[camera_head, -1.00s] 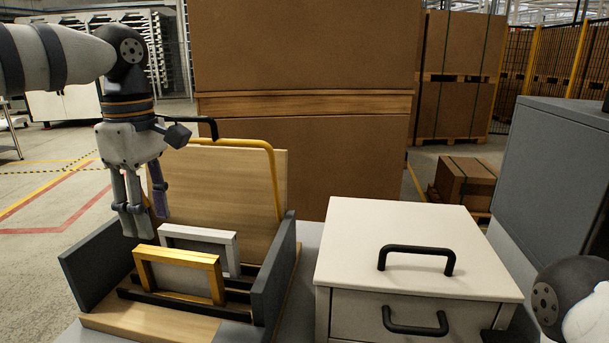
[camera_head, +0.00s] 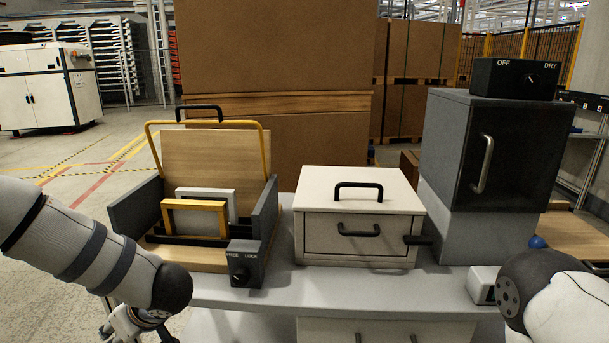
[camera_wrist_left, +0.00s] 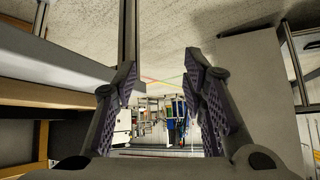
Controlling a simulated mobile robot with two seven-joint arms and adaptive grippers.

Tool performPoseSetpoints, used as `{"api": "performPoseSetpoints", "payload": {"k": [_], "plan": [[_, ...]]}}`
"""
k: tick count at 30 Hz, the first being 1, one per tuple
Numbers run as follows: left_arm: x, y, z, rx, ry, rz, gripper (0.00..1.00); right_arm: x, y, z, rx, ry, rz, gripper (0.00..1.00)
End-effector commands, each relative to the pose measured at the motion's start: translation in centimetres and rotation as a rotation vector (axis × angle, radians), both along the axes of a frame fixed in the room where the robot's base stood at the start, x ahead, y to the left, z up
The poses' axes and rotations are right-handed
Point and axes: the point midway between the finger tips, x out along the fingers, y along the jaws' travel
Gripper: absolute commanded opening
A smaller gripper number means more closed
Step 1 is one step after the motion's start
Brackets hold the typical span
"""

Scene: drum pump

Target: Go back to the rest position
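My left arm comes in from the left in the head view and hangs low beside the table's front left corner. Only part of my left gripper shows there, near the bottom edge and partly cut off. In the left wrist view my left gripper (camera_wrist_left: 158,90) has its two fingers wide apart, with nothing between them. Of my right arm, only a dark joint and a white link show at the lower right of the head view. The right gripper is out of view.
On the grey table (camera_head: 340,288) stand a wooden rack (camera_head: 205,262) with gold (camera_head: 194,204) and silver frames (camera_head: 232,198), a white drawer box (camera_head: 357,225) and a dark cabinet (camera_head: 500,150) with an OFF/DRY knob box (camera_head: 514,78). Floor left of the table is open.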

Motion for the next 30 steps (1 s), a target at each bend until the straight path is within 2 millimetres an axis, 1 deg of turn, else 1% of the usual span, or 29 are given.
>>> {"api": "performPoseSetpoints", "payload": {"k": [1,2,3,5,6,8,9,10,11,12,15,18,19,21,30], "plan": [[-2.0,-1.3,-4.3,0.026,0.042,-0.166,0.39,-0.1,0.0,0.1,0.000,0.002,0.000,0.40],[-3.3,-2.1,-6.5,0.021,0.064,-0.262,0.39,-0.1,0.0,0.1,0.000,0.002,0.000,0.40],[-5.5,-3.4,-9.3,-0.004,0.106,-0.382,0.39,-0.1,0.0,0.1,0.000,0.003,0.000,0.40],[-9.7,-5.3,-13.0,-0.067,0.189,-0.538,0.39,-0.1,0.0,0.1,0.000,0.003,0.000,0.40],[-13.0,-6.4,-15.0,-0.121,0.254,-0.625,0.39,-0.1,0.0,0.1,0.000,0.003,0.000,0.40],[-18.2,-7.7,-17.2,-0.209,0.361,-0.731,0.39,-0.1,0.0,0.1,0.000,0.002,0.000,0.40],[-21.8,-8.4,-18.2,-0.269,0.436,-0.786,0.39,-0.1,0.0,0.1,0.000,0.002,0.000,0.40],[-24.4,-8.8,-18.6,-0.313,0.491,-0.820,0.39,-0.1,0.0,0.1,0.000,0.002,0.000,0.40],[-26.9,-9.1,-18.9,-0.355,0.543,-0.847,0.39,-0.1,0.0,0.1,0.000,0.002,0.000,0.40],[-29.8,-9.4,-19.0,-0.405,0.607,-0.876,0.39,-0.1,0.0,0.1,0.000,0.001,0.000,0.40],[-35.3,-9.7,-18.5,-0.501,0.734,-0.918,0.39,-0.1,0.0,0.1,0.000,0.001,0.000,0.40],[-38.1,-9.8,-18.0,-0.551,0.800,-0.933,0.39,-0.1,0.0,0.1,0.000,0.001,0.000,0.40],[-38.4,-9.8,-17.9,-0.558,0.808,-0.935,0.39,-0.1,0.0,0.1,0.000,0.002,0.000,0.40],[-38.8,-9.8,-17.8,-0.565,0.816,-0.936,0.39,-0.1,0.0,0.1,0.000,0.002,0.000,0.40],[-38.6,-9.8,-17.9,-0.563,0.811,-0.937,0.39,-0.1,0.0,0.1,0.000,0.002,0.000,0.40]]}}
